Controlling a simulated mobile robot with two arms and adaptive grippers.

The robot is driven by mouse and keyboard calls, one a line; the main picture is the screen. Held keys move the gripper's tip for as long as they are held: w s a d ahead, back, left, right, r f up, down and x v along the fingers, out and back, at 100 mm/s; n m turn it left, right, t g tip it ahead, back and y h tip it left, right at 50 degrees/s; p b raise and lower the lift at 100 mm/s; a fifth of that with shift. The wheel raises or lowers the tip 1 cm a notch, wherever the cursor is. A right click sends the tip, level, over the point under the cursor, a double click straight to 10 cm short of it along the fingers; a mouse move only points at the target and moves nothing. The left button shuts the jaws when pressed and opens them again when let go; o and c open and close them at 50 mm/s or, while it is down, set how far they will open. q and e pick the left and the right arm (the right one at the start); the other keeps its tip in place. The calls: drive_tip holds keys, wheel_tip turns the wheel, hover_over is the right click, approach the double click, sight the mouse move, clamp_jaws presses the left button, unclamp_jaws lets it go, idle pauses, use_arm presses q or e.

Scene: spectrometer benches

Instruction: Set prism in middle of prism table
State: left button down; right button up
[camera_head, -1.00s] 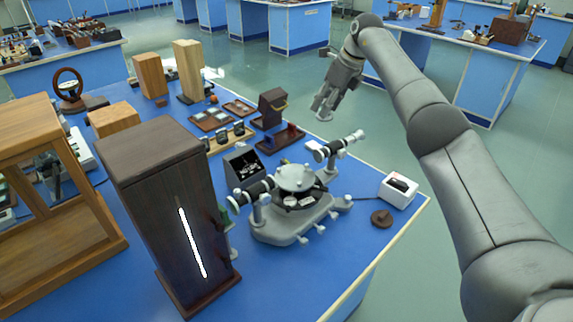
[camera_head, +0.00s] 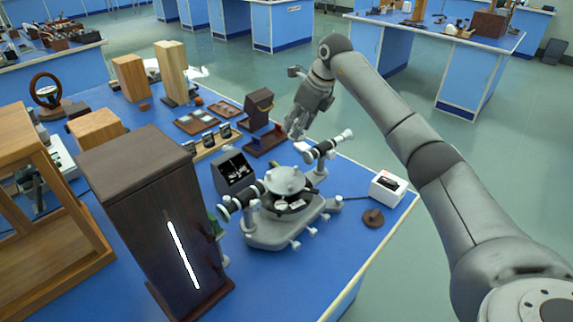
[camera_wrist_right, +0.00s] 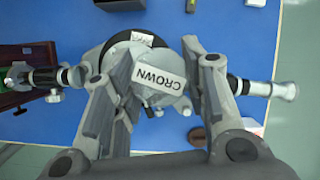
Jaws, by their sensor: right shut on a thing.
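The spectrometer (camera_head: 275,235) stands on the blue bench, with its round grey prism table (camera_head: 285,181) at its centre between two tubes. My right gripper (camera_head: 296,128) is above and behind the prism table, pointing down, apart from it. The prism's edges are hard to make out against the grey table below. In the head view the prism is too small to tell. My left gripper is not in view.
A tall dark lamp housing (camera_head: 130,170) with a bright slit stands left of the spectrometer. A small white box (camera_head: 388,187) and a brown disc (camera_head: 373,218) lie to its right. A black box (camera_head: 234,172) and a dark stand (camera_head: 258,108) are behind it.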

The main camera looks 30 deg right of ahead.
drive_tip(key=s+a+f, duration=0.1)
drive_tip(key=f, duration=0.1)
drive_tip(key=s+a+f+p, duration=0.1)
drive_tip(key=a+f, duration=0.1)
drive_tip(key=s+a+f+p, duration=0.1)
drive_tip(key=a+f, duration=0.1)
drive_tip(key=shift+s+a+f, duration=0.15)
drive_tip(key=shift+s+a, duration=0.05)
drive_tip(key=shift+s, duration=0.15)
wheel_tip(320, 180, down, 3)
drive_tip(key=shift+s+a+r+p, duration=0.1)
drive_tip(key=shift+a+p, duration=0.05)
drive_tip(key=shift+p, duration=0.85)
drive_tip(key=shift+f, duration=0.35)
drive_tip(key=shift+f, duration=0.15)
drive_tip(key=o, duration=1.1)
drive_tip(key=shift+c, duration=0.2)
